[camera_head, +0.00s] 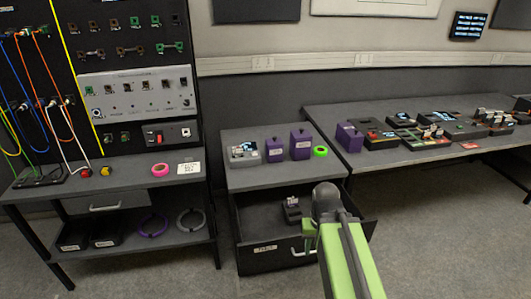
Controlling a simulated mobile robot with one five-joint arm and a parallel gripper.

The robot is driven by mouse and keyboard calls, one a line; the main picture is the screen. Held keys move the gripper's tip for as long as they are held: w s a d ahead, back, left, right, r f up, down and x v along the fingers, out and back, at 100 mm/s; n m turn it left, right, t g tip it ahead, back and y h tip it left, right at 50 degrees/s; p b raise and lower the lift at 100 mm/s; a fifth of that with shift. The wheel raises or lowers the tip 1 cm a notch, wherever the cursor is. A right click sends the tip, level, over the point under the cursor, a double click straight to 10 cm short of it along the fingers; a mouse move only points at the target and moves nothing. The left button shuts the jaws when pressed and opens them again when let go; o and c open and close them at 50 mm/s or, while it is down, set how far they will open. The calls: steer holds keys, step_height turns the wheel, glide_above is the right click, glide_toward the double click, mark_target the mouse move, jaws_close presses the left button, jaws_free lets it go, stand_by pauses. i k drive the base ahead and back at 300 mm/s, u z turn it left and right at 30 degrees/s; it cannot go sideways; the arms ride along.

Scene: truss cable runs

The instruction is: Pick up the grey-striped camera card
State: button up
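I cannot single out the grey-striped camera card at this size. A small dark holder with light pieces (292,208) stands in the open drawer (258,219). A grey tray with small light and dark pieces (243,153) is on top of the drawer cabinet at its left. Many small cases and cards (432,132) lie on the right-hand table. My gripper (326,200), at the end of my green arm, appears in front of the drawer's right part, to the right of the holder. Its fingers are not clearly visible, so I cannot tell whether it is open or holds anything.
Two purple boxes (300,144) and a green tape ring (320,151) stand on the cabinet top (250,179). The right table (395,156) holds another purple box (349,136). A left bench (135,175) stands below a cable panel (120,60). Open floor (450,230) lies at right.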

mark_target(237, 152)
steer(key=z, duration=0.1)
steer(key=i, duration=1.65)
steer(key=u, duration=2.85)
steer(key=k, duration=1)
steer(key=i, duration=0.9)
steer(key=u, duration=0.05)
